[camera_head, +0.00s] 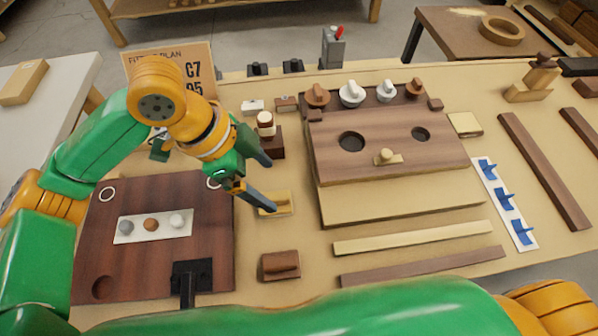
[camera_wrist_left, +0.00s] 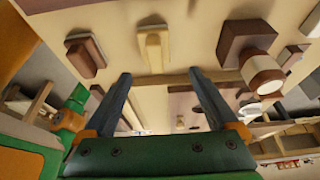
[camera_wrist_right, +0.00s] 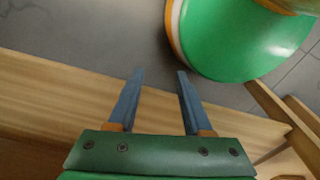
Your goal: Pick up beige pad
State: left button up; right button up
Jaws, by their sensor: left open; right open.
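The beige pad (camera_head: 283,201), a small flat block with a raised bar handle, lies on the bench right of the dark brown board. It also shows in the left wrist view (camera_wrist_left: 153,45), just beyond the fingertips. My left gripper (camera_head: 270,186) is open above and beside the pad, with one finger overlapping its edge in the head view. In the left wrist view the two fingertips (camera_wrist_left: 160,73) are apart with nothing between them. My right gripper (camera_wrist_right: 160,72) is open and empty, seen only in the right wrist view.
A brown pad (camera_head: 280,265) of like shape lies nearer. A bottle on a dark block (camera_head: 270,142) stands just behind. The raised wooden panel (camera_head: 390,145) with knobs is at the right. Light and dark strips (camera_head: 412,237) lie in front of it.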

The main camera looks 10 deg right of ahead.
aim_at(272, 196)
pick_arm(q)
jog(key=f, duration=0.3)
jog(key=s+f, duration=0.1)
jog(key=f, duration=0.1)
jog(key=shift+d+f, duration=0.2)
jog(key=shift+d, duration=0.1)
jog(key=shift+w+d+f, duration=0.1)
jog(key=shift+d+f, duration=0.1)
jog(key=shift+f, duration=0.1)
jog(key=shift+w+d, duration=0.1)
pick_arm(e)
jog(key=shift+s+a+f, duration=0.25)
jog(key=shift+s+a, duration=0.25)
jog(key=shift+a, duration=0.3)
pick_arm(q)
jog(key=c, duration=1.4)
jog(key=shift+c, duration=0.2)
pick_arm(e)
jog(key=shift+d, duration=0.15)
pick_arm(q)
jog(key=shift+r, duration=0.1)
